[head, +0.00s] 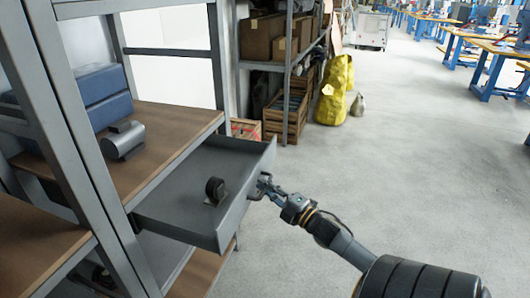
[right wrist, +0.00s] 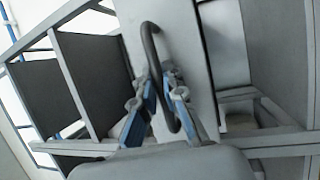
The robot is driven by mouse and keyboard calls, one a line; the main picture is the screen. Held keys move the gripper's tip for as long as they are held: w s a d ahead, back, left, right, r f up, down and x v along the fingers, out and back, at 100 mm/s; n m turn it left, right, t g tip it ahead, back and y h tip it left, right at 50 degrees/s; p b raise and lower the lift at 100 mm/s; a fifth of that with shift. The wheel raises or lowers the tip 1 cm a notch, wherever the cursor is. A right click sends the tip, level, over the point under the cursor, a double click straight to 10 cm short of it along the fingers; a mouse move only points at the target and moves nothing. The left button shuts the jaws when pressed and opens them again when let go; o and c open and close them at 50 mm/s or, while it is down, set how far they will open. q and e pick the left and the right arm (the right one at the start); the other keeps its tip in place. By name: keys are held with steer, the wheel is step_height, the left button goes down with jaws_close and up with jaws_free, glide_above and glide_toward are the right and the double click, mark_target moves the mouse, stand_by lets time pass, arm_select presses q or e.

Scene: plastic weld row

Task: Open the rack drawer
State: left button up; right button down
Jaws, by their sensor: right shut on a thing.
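The grey rack drawer (head: 190,213) stands pulled out from the rack, its inside in view. A small black round object (head: 215,190) lies in it. My right gripper (head: 264,184) is at the drawer's front face, shut on the handle. In the right wrist view, the dark curved handle (right wrist: 152,50) passes between the two blue-sided fingers of the gripper (right wrist: 164,88). The drawer front (right wrist: 190,60) is the pale panel behind the handle. My left gripper is not in view.
The rack (head: 75,120) has brown shelves with a blue case (head: 100,95) and a grey device (head: 122,141) above the drawer. A second shelf unit holds boxes and a wooden crate (head: 285,118). Yellow sacks (head: 335,92) stand beside it. The floor (head: 420,170) to the right is clear.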

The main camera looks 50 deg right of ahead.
steer(key=c, duration=1.7)
jaws_free()
steer(key=shift+f, duration=0.1)
steer(key=s+f, duration=0.2)
steer(key=s, duration=1)
steer(key=shift+w, duration=0.1)
